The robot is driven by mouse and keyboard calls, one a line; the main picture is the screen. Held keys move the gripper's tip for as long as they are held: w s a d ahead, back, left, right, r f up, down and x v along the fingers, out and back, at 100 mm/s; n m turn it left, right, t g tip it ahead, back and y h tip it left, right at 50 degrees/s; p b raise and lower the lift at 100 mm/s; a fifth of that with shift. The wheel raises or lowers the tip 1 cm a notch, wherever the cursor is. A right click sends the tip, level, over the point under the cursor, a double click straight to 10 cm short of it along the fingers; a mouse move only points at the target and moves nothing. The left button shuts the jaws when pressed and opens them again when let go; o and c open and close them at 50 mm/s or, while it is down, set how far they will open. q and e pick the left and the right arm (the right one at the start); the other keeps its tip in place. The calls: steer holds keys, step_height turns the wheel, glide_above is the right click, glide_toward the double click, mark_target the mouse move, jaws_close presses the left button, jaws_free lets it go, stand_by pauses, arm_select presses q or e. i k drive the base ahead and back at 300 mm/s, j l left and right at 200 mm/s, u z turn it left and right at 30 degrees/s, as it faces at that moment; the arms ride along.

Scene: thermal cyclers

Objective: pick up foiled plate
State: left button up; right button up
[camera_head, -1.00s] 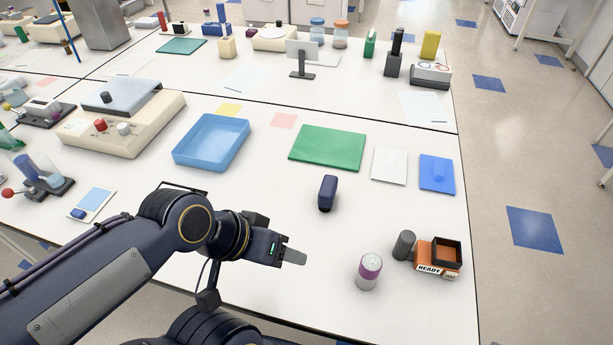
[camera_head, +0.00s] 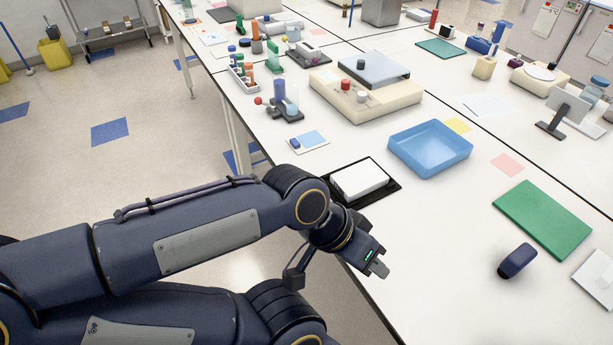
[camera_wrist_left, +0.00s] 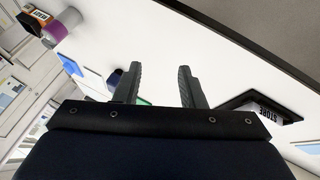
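A white, flat-topped block (camera_head: 359,179), which may be the foiled plate, sits on a black tray (camera_head: 391,187) near the table's front edge. I cannot make out foil on it. My left gripper (camera_head: 378,268) is over the table edge, in front of and apart from the tray. In the left wrist view its two fingers (camera_wrist_left: 161,72) stand apart with nothing between them, so it is open. A black tray (camera_wrist_left: 238,101) with a block marked "STORE" (camera_wrist_left: 266,115) shows right of the fingers there, partly hidden by the gripper body. My right gripper is not in view.
A blue bin (camera_head: 430,147) stands behind the tray. A beige machine (camera_head: 366,98) is at the back. The table between gripper and mat is clear.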

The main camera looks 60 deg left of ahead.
mark_target(356, 181)
steer(key=k+j+u, duration=0.15)
steer(key=u, duration=1.2)
steer(key=i+j, duration=0.15)
steer(key=j, duration=0.25)
steer(key=i+j+u, duration=0.1)
steer(key=j, duration=0.3)
steer(key=i+j, duration=0.25)
steer(key=j+u, duration=0.05)
steer(key=j, duration=0.1)
